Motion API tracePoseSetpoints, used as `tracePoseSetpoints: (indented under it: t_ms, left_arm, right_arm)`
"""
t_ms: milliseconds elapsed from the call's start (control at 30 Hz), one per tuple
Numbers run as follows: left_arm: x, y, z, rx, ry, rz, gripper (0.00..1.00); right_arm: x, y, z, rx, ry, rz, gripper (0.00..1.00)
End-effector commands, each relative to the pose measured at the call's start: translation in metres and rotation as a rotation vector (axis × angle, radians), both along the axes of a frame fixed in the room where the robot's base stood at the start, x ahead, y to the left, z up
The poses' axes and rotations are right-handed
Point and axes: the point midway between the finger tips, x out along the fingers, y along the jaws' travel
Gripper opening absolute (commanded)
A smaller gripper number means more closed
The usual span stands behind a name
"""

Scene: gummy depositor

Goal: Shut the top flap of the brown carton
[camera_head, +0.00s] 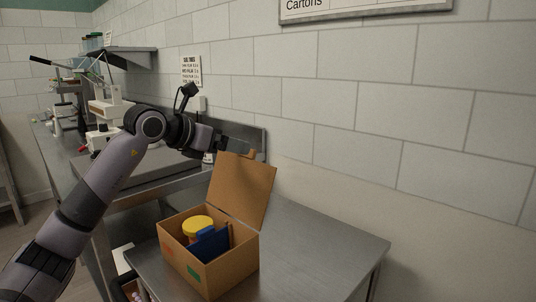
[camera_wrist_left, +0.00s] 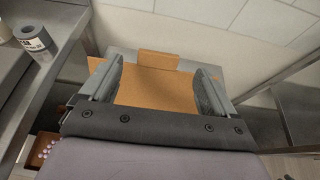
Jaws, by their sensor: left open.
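The brown carton (camera_head: 222,276) stands on the steel table with its top open. Its top flap (camera_head: 243,188) is raised, leaning back a little from upright at the carton's far side. A yellow-lidded container (camera_head: 197,226) and a blue item (camera_head: 209,243) are inside. My left gripper (camera_head: 244,151) is at the flap's upper edge, coming from the left. In the left wrist view my left gripper (camera_wrist_left: 160,68) is open, with brown board of the flap (camera_wrist_left: 155,90) showing between and beyond its fingers. I cannot tell whether they touch. My right gripper is not in view.
The steel table (camera_head: 325,246) is clear to the right of the carton. A tiled wall (camera_head: 350,90) rises behind. A steel counter (camera_head: 150,176) with equipment runs along the left. A grey labelled container (camera_wrist_left: 35,42) stands on a surface at upper left in the wrist view.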

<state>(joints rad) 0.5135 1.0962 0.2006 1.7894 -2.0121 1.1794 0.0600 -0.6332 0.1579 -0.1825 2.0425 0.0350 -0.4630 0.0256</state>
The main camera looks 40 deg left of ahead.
Motion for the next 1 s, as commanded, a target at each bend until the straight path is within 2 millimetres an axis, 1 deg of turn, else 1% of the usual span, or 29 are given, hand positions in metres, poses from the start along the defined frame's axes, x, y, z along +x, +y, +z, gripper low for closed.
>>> tracePoseSetpoints:
  t_ms: [167,300,500,633,867,900,933,967,1000]
  left_arm:
    - [0.017,-0.001,-0.004,-0.004,-0.001,0.001,0.89]
    - [0.037,-0.003,-0.012,-0.005,-0.001,0.000,0.89]
    - [0.058,-0.004,-0.023,-0.003,0.000,-0.001,0.89]
    - [0.064,-0.005,-0.026,0.000,-0.001,-0.001,0.89]
    - [0.065,-0.005,-0.027,0.001,0.000,-0.001,0.89]
    - [0.064,-0.005,-0.027,0.001,0.000,-0.001,0.83]
    - [0.064,-0.005,-0.027,0.001,0.000,-0.001,0.73]
    - [0.064,-0.005,-0.027,0.000,0.001,-0.001,0.63]
    - [0.064,-0.005,-0.027,0.000,0.001,-0.001,0.50]
  right_arm:
    - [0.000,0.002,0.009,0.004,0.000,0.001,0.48]
    - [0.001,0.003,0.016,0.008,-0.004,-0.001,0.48]
    - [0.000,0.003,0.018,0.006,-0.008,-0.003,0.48]
    - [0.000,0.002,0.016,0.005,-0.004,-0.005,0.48]
    - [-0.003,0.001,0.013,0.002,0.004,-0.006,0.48]
    - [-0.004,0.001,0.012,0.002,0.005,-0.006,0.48]
    - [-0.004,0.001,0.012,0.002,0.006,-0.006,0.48]
    - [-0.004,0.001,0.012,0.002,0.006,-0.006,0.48]
    - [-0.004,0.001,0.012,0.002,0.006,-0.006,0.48]
